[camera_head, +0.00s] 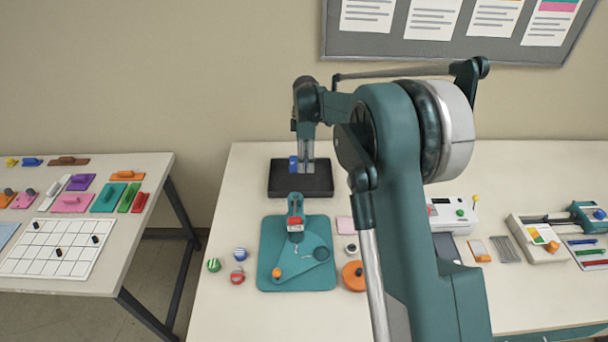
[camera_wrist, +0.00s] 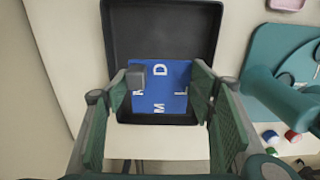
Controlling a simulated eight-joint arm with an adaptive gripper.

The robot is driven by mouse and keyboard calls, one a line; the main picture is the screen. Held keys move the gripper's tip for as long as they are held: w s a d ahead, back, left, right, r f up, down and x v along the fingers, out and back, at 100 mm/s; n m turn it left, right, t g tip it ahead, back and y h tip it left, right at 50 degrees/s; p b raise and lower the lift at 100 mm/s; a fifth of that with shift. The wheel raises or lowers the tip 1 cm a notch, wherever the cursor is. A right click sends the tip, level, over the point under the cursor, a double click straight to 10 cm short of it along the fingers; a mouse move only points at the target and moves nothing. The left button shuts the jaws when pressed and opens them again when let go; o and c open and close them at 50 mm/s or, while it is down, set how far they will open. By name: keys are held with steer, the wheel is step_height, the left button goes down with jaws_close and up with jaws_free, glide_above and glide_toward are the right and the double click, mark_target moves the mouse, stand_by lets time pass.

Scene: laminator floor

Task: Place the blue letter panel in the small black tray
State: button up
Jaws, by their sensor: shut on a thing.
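The small black tray (camera_head: 322,185) lies near the back edge of the central table; it fills the upper middle of the wrist view (camera_wrist: 195,25). My gripper (camera_head: 303,164) is over the tray's far part. It is shut on the blue letter panel (camera_head: 293,164). In the wrist view, the panel (camera_wrist: 174,84) shows white letters and a dark grey knob, between the green fingers of my gripper (camera_wrist: 160,88). The panel appears within the tray's outline there. Whether it touches the tray floor I cannot tell.
A teal board with a red-topped device (camera_head: 320,255) stands just in front of the tray. Several small striped round pieces (camera_head: 238,254) lie left of it. A left table (camera_head: 130,165) holds coloured panels and a white grid. My arm hides part of the table's right side.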

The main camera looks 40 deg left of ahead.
glide_above(305, 180)
steer(key=shift+w+f, duration=0.1)
steer(key=shift+f, duration=2.2)
steer(key=shift+f, duration=1.85)
steer(key=shift+f, duration=0.1)
steer(key=o, duration=1)
steer(key=shift+o, duration=0.2)
step_height(305, 180, up, 12)
steer(key=shift+r, duration=0.1)
